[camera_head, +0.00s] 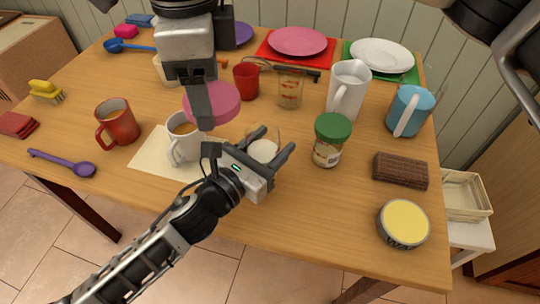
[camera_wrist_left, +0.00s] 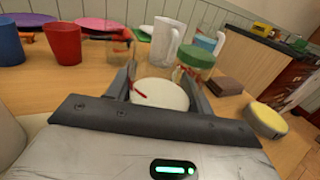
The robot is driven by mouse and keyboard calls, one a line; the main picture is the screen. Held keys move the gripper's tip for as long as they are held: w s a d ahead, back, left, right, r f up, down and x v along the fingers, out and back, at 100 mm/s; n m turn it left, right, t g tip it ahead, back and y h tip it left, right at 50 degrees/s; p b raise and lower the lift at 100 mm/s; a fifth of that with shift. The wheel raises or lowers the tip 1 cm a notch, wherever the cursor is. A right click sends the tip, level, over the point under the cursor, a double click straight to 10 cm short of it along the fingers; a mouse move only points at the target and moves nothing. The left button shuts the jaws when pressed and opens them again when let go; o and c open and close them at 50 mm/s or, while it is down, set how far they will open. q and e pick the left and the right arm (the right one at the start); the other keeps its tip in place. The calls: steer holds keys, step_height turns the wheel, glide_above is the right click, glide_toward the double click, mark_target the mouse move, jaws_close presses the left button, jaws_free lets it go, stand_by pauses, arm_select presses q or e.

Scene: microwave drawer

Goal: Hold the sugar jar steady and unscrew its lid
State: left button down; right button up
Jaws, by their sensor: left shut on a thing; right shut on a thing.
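The sugar jar (camera_head: 263,150) is a clear glass jar with white contents, standing on the table near the middle. Its top is uncovered. My left gripper (camera_head: 274,146) is shut on it, one finger on each side. In the left wrist view the jar (camera_wrist_left: 160,95) sits between the fingers, its white contents showing. A round pink lid (camera_head: 218,103) is up and to the left of the jar in the head view, apart from it. My right gripper (camera_head: 200,106) comes down from above and is shut on this lid. The fingers partly hide the lid and jar.
A white mug (camera_head: 183,148) stands close left of the jar on a pale napkin (camera_head: 147,158). A green-lidded jar (camera_head: 329,152) stands to the right, with a brown block (camera_head: 400,170) and a yellow-topped tin (camera_head: 404,222) beyond. A patterned glass (camera_head: 290,88) and red cup (camera_head: 246,82) stand behind.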

arm_select(q)
steer(key=f+b, duration=0.3)
steer(key=shift+w+a+f, duration=0.15)
steer(key=shift+w+f, duration=0.1)
steer(key=shift+w, duration=0.15)
steer(key=shift+s+f+b, duration=0.1)
steer(key=shift+f+b, duration=0.3)
steer(key=shift+b, duration=0.25)
steer(key=c, duration=0.6)
jaws_free()
steer(key=shift+r, duration=0.15)
steer(key=shift+s+a, duration=0.1)
steer(key=shift+s, duration=0.05)
steer(key=v, duration=1)
steer(key=shift+s+a+b, duration=0.2)
steer(key=shift+s+b, duration=0.05)
steer(key=shift+b, duration=0.05)
steer(key=shift+s+a+r, duration=0.1)
steer(key=shift+s+a, duration=0.2)
steer(key=shift+s, duration=0.05)
